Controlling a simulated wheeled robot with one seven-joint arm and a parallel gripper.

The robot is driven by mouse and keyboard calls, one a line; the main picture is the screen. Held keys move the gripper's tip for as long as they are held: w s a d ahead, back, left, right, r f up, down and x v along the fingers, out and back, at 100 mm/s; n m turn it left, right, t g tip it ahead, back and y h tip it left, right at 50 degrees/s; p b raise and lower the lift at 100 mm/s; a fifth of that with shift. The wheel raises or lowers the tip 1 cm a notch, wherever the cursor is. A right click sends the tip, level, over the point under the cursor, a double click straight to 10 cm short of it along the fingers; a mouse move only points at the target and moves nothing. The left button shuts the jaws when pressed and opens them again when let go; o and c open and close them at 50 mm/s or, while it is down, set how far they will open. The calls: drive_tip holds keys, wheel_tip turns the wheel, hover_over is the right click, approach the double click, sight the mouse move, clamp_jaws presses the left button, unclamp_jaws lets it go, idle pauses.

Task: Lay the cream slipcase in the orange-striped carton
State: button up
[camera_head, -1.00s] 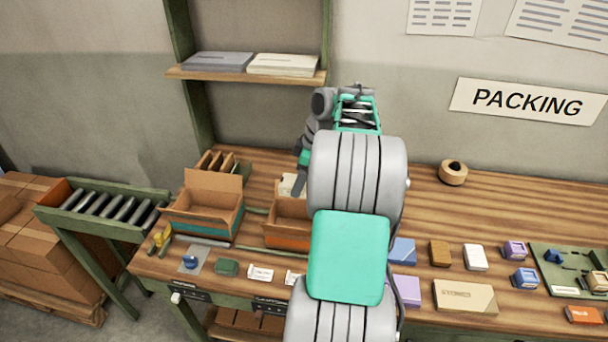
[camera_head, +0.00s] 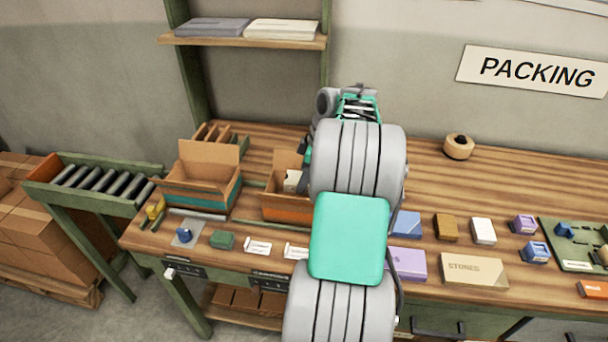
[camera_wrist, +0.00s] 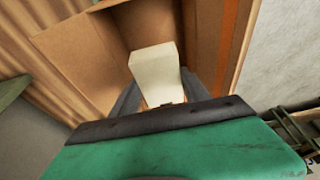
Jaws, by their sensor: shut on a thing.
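The cream slipcase (camera_wrist: 156,70) is between the two dark fingers of my gripper (camera_wrist: 160,97) in the wrist view. My gripper is shut on it, over the open mouth of a carton. The orange-striped carton (camera_head: 285,210) stands on the bench with its back flap up, partly hidden behind my arm in the head view. The slipcase (camera_head: 292,181) shows as a small pale patch at the carton's opening. In the wrist view the carton's brown walls (camera_wrist: 85,52) surround the slipcase. I cannot tell whether it touches the carton's floor.
A teal-striped carton (camera_head: 203,187) stands open to the left. Small boxes, including a blue one (camera_head: 406,224) and a large tan one (camera_head: 474,269), lie to the right of my arm. A tape roll (camera_head: 458,147) sits at the back.

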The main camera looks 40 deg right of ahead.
wheel_tip(320, 180, down, 8)
drive_tip(key=b, duration=0.6)
drive_tip(key=shift+f+b, duration=0.6)
drive_tip(key=shift+f, duration=0.15)
drive_tip(key=o, duration=1.4)
wheel_tip(320, 180, up, 17)
drive_tip(key=p, duration=1.3)
drive_tip(key=shift+r+p, duration=0.15)
drive_tip(key=shift+p, duration=0.2)
drive_tip(key=shift+a, duration=0.1)
